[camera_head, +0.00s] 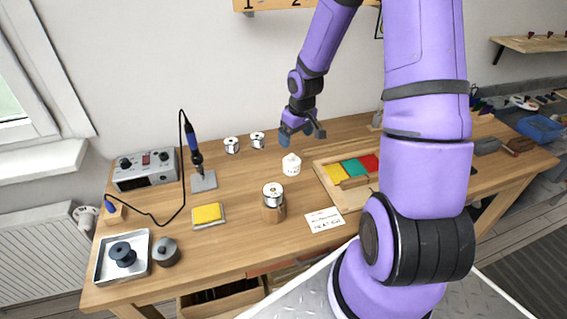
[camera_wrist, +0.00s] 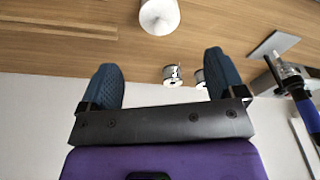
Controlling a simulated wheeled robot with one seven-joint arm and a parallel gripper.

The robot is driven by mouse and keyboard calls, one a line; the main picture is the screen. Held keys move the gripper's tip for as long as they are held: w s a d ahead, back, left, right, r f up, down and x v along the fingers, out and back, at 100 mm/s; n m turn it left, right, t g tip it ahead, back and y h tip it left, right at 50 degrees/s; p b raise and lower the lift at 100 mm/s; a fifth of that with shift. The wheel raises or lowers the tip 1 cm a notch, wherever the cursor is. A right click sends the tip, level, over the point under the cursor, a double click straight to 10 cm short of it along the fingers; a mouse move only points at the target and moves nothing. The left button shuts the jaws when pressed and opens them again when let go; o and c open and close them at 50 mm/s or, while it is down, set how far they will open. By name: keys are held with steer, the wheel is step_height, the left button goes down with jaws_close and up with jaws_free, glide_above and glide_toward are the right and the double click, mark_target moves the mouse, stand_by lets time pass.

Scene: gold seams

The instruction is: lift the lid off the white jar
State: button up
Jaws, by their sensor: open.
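The white jar (camera_head: 291,166) stands upright on the wooden workbench, near its middle, with its lid (camera_head: 291,157) on top. In the wrist view the white jar (camera_wrist: 159,16) shows at the top edge, partly cut off by the frame. My gripper (camera_head: 303,131) is above the bench, a little behind and above the jar, apart from it. Its two dark blue fingers (camera_wrist: 164,75) are spread wide with nothing between them.
A wooden tray (camera_head: 343,196) with coloured pieces lies to the right. A soldering iron (camera_head: 194,146) stands at left. A white card (camera_head: 325,220) lies in front.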

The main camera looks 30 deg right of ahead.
mark_target(292, 155)
steer(key=shift+w+f, duration=0.25)
steer(key=shift+f, duration=1.35)
steer(key=shift+w+f, duration=0.3)
steer(key=shift+f, duration=1.25)
steer(key=shift+w+f, duration=0.25)
steer(key=shift+f, duration=1.35)
steer(key=c, duration=1)
steer(key=shift+a+r, duration=0.1)
